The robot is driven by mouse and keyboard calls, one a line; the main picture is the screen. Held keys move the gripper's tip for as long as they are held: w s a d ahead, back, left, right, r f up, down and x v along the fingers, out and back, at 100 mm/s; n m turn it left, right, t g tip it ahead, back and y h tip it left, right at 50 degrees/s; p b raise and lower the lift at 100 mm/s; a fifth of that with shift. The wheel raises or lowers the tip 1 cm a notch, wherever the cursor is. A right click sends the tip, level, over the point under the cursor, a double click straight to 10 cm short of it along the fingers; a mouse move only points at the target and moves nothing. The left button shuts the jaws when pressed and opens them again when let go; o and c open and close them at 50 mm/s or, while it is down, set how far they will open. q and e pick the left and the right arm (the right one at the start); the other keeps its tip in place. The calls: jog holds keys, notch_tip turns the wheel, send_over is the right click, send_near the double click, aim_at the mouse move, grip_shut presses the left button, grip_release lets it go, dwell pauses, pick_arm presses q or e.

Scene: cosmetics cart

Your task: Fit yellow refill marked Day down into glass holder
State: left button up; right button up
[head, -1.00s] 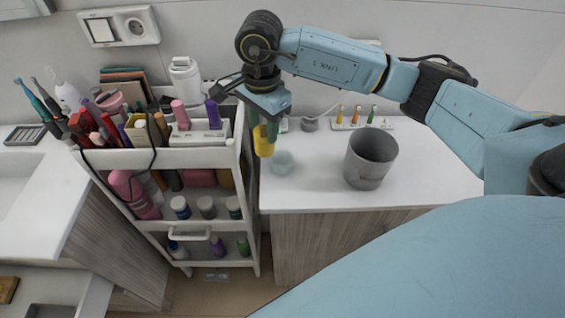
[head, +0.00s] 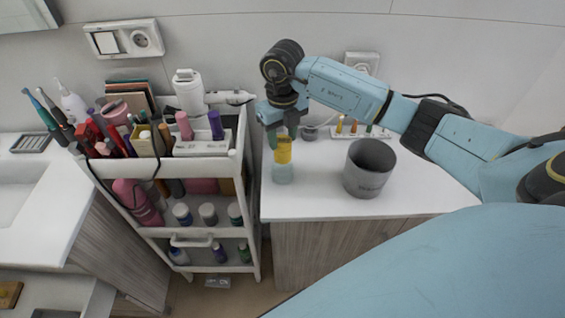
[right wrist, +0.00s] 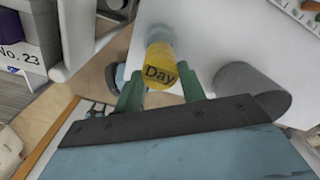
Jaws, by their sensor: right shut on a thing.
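The yellow refill (head: 283,150) is upright in my right gripper (head: 283,136). In the right wrist view the refill (right wrist: 160,68) shows the word "Day" on its top, between the green fingers of the gripper (right wrist: 158,85). The pale glass holder (head: 283,173) stands on the white counter directly under the refill in the head view. The refill's lower end meets or overlaps the holder's rim there; I cannot tell how deep it sits. My left gripper is not in view.
A grey bin (head: 369,168) stands on the counter (head: 320,200) just right of the holder. A full cosmetics cart (head: 205,228) is close on the left. A white rack (head: 357,132) with small coloured items stands at the back.

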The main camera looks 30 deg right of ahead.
aim_at(283, 156)
notch_tip(283, 156, down, 7)
jog(key=shift+f+p, duration=0.15)
jog(key=shift+p, duration=0.15)
jog(key=shift+f, duration=0.2)
jog(key=o, duration=1.2)
jog(key=shift+o, duration=0.2)
jog(key=shift+r, duration=0.1)
